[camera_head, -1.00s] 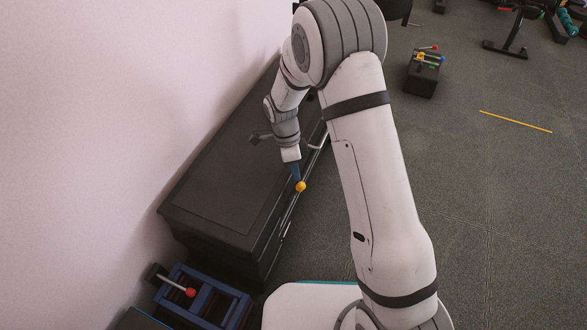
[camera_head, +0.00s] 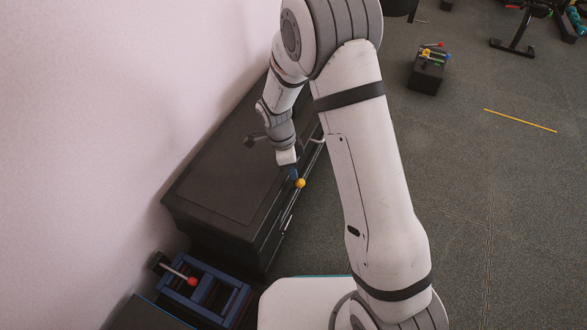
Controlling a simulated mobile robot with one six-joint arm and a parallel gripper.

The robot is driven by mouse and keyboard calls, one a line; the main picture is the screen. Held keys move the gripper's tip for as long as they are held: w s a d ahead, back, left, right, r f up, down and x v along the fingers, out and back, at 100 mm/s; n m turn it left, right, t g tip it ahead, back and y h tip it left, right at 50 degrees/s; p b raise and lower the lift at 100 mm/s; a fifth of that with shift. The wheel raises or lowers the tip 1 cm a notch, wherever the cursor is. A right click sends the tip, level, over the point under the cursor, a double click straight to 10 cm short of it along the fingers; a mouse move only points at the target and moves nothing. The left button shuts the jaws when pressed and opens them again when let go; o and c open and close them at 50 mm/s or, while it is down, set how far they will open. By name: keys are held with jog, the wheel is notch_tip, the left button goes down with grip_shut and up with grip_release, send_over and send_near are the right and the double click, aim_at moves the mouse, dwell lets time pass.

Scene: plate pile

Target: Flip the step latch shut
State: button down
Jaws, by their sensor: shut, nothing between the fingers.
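A small yellow ball knob (camera_head: 300,183) on a short blue stem (camera_head: 295,174) shows at the front edge of the long low black box (camera_head: 219,190). I cannot tell whether this knob is the step latch. My gripper (camera_head: 291,166) points down just above the stem, touching or very close to it. Its fingers look shut, with nothing seen between them, but they are small here. A lever with a red knob (camera_head: 192,281) lies across a blue frame (camera_head: 230,287) at lower left; it could also be a latch.
A pale wall (camera_head: 90,130) runs along the box's left side. A black block (camera_head: 427,73) with coloured knobs stands at upper right. A yellow line (camera_head: 520,120) marks the open grey floor on the right. My arm hides part of the box.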

jog(key=shift+w+d, duration=0.1)
jog(key=shift+d, duration=0.05)
jog(key=w, duration=0.1)
jog(key=w+a+r+p, duration=0.1)
jog(key=w, duration=0.1)
jog(key=w+r, duration=0.1)
jog(key=w, duration=0.1)
jog(key=shift+w+a+r+p, duration=0.2)
jog(key=shift+a+p, duration=0.1)
jog(key=shift+a, duration=0.05)
jog(key=p+v, duration=0.2)
jog(key=v, duration=0.6)
jog(key=shift+p, duration=0.35)
